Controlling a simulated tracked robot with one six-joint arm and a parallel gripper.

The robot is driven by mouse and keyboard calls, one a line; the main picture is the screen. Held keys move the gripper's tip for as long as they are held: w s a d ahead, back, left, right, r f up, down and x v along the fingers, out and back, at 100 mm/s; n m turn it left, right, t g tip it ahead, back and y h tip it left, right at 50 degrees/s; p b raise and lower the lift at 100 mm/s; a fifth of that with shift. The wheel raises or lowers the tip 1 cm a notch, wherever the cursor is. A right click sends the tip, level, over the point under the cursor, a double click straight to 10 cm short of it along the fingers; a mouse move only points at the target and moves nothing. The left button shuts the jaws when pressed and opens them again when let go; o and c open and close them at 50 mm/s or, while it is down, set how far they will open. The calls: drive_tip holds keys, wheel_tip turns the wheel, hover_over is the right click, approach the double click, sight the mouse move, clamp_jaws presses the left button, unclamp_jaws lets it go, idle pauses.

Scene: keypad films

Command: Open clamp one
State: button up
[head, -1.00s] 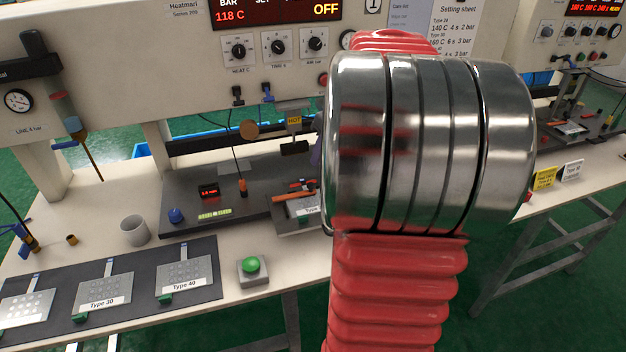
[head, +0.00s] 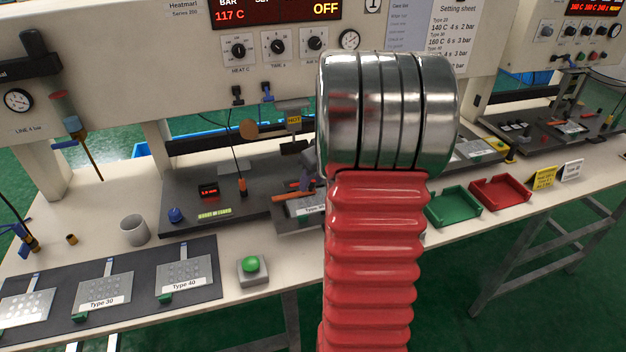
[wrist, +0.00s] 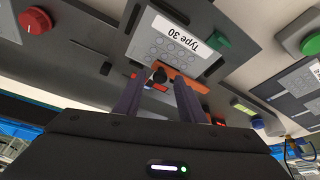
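In the wrist view a plate labelled Type 30 (wrist: 172,42) lies in a dark fixture. My red and metal arm hides what lies to the right. No clamp number is readable.
A green button (head: 251,265) stands at the bench front. Plates on a dark mat (head: 210,255) and a grey cup (head: 134,230) are at left. A green tray (head: 453,206) and a red tray (head: 500,193) are right of my arm. The press panel (head: 270,75) stands behind.

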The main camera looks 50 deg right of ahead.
drive_tip(key=shift+f, duration=0.15)
clamp_jaws()
idle(0.4)
